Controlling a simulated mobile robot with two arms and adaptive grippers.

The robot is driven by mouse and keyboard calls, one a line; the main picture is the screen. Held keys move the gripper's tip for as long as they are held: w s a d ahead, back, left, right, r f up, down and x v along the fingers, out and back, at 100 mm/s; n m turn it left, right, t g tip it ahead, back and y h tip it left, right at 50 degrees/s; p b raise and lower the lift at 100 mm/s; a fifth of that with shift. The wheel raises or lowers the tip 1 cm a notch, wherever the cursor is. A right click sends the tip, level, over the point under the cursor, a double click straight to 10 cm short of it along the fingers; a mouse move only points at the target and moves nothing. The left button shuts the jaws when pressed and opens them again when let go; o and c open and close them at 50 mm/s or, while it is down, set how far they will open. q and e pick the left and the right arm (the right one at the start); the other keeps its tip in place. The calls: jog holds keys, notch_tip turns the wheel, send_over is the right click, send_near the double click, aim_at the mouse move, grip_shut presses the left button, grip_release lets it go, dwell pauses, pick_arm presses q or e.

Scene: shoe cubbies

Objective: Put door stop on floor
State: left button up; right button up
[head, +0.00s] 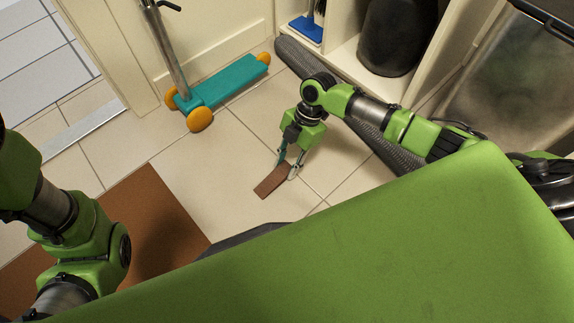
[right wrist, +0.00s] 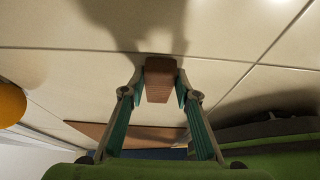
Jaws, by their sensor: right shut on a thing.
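The door stop (head: 270,184) is a small brown wedge-like block. It is at the fingertips of my right gripper (head: 290,168), low over the pale tiled floor (head: 205,170). In the right wrist view the door stop (right wrist: 160,80) sits between the two fingertips of my right gripper (right wrist: 160,88), which are shut on its sides. I cannot tell whether the door stop touches the floor. My left arm shows at the left edge of the head view, but its gripper is not in view.
A teal scooter (head: 225,84) with orange wheels stands at the back left. A brown mat (head: 150,215) lies at lower left. A long dark grey roll (head: 375,148) lies along the white cubbies, which hold a dark bin (head: 397,38). Tiles between mat and roll are clear.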

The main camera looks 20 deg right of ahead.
jog(key=shift+f, duration=0.15)
jog(key=o, duration=1.1)
jog(key=p+v, duration=0.7)
jog(key=v, duration=0.5)
jog(key=shift+a+r+p, duration=0.1)
jog(key=shift+r+p, duration=0.1)
jog(key=shift+p, duration=0.15)
